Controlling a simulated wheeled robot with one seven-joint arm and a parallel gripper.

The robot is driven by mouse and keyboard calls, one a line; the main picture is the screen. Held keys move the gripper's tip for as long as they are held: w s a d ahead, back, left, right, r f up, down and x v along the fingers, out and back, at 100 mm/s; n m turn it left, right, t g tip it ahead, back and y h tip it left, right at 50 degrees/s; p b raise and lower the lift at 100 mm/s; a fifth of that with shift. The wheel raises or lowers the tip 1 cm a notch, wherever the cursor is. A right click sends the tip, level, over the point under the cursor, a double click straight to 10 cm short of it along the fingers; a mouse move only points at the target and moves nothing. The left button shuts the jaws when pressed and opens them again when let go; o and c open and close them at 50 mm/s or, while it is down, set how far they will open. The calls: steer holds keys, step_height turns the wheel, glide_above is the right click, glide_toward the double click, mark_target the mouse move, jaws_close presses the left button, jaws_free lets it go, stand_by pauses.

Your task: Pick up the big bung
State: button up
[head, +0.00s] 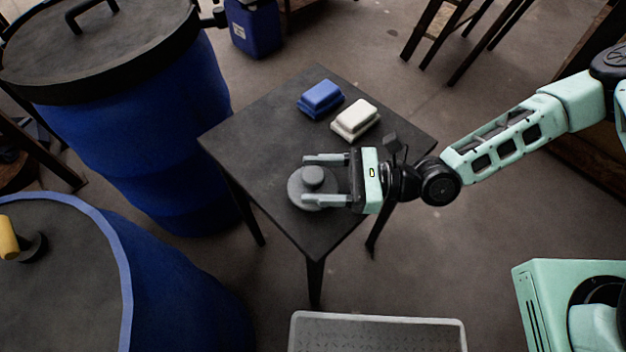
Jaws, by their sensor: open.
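The big bung (313,177) is a round grey disc with a raised knob in its middle. It rests on the small dark table (260,120), near its front left part. Whether the fingers touch the disc below cannot be told.
A blue block (321,95) and a white block (354,119) lie on the table behind my gripper. Large blue vats stand at the left, one with a black lid (95,50). A grey tray (375,335) is at the front. A blue canister (252,30) stands behind.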

steer(key=shift+a, duration=0.55)
steer(key=c, duration=1.1)
steer(key=shift+r, duration=0.1)
